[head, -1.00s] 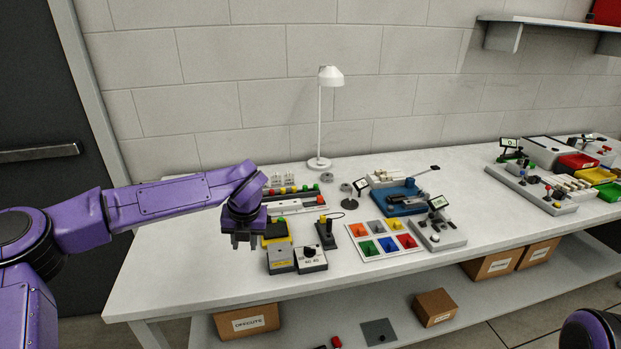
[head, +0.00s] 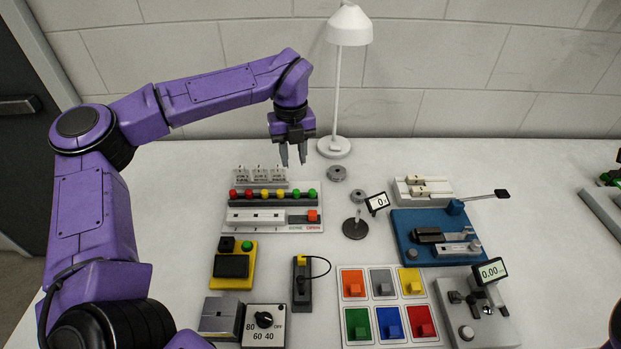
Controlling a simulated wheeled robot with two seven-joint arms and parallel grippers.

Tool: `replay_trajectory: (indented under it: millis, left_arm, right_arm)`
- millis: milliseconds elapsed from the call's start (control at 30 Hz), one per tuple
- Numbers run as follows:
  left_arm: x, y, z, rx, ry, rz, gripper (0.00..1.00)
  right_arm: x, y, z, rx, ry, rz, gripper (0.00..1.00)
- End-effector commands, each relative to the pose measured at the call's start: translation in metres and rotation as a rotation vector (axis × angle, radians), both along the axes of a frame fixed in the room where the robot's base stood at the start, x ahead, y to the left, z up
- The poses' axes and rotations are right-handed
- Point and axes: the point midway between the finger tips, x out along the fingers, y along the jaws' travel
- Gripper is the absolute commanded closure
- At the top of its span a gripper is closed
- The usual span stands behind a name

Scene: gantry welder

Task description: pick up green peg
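My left gripper (head: 294,163) points down above and behind the green end of the row. Its two fingers are apart with nothing between them. It touches no peg. My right gripper is out of view.
A white lamp (head: 334,147) stands close behind and right of the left gripper. A tray with coloured compartments (head: 341,290), a blue fixture (head: 405,250) and a grey meter device (head: 466,332) lie to the right. The table's far left is clear.

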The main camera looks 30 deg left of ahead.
Motion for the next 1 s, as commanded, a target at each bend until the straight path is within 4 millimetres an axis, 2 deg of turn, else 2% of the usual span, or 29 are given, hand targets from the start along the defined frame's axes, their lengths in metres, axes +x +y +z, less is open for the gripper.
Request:
replay_trajectory:
  millis: [200, 367, 500, 600, 867, 967, 1000]
  left_arm:
    - [-0.001, -0.002, -0.039, -0.002, 0.007, -0.002, 0.67]
    - [-0.001, -0.005, -0.056, -0.001, 0.006, -0.005, 0.67]
    - [-0.005, -0.012, -0.080, -0.001, 0.008, -0.006, 0.67]
    - [-0.004, -0.011, -0.096, -0.001, 0.005, -0.004, 0.67]
    - [-0.004, -0.011, -0.103, -0.001, 0.001, -0.004, 0.67]
    - [-0.004, -0.011, -0.103, -0.001, 0.001, -0.004, 0.96]
    - [-0.004, -0.011, -0.103, -0.001, 0.001, -0.004, 1.00]
  right_arm:
    - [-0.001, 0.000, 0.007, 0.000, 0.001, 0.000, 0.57]
    - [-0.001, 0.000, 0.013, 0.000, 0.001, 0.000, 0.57]
    - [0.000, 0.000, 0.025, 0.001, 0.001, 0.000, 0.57]
    - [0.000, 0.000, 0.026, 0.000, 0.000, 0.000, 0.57]
    - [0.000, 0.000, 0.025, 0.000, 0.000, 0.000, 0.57]
    - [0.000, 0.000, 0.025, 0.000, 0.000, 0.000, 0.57]
    - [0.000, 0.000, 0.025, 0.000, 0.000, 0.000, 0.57]
